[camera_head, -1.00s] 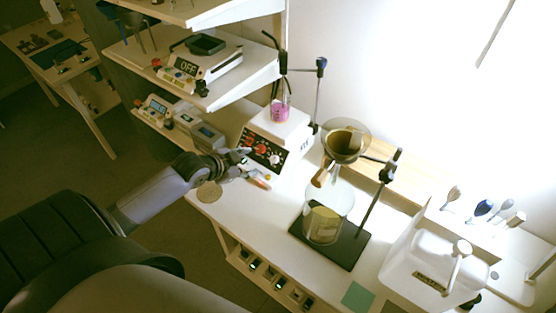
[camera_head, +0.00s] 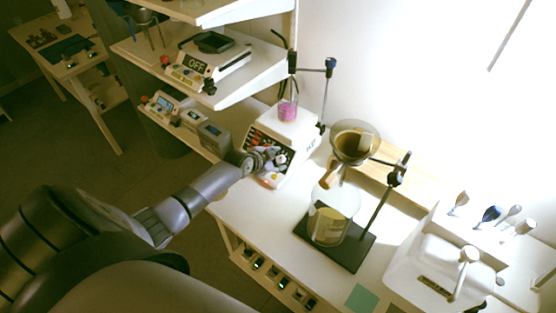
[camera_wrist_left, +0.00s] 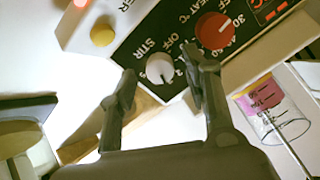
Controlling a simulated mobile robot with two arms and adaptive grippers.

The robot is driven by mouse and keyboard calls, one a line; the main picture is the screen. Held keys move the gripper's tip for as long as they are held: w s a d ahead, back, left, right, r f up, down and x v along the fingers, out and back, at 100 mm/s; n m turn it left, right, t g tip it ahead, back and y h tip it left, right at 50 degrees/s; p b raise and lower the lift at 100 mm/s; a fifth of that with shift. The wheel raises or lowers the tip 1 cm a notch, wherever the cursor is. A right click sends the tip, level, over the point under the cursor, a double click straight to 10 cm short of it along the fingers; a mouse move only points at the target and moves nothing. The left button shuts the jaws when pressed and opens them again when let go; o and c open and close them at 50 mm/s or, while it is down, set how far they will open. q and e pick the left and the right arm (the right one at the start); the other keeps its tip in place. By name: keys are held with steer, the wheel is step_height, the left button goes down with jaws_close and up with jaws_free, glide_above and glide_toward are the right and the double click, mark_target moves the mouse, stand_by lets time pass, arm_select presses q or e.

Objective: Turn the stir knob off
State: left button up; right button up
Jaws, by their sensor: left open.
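The white hotplate stirrer (camera_head: 298,127) stands at the back left of the bench. Its black control panel fills the top of the left wrist view. There the white stir knob (camera_wrist_left: 159,69) sits beside the STIR and OFF lettering; its exact setting is hard to read. My left gripper (camera_head: 275,160) is in front of the panel and partly covers it in the head view. In the left wrist view my open fingers (camera_wrist_left: 160,64) appear on either side of the stir knob, with visible gaps. The larger red heat knob (camera_wrist_left: 215,31) is to the right. My right gripper is not in view.
A yellow round button (camera_wrist_left: 103,35) is left on the panel. A funnel (camera_head: 355,140) on a stand is to the right. A shelf (camera_head: 262,73) with a device reading OFF overhangs at the left.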

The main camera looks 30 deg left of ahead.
arm_select(q)
steer(key=shift+w+f, duration=0.4)
steer(key=shift+c, duration=0.2)
jaws_close()
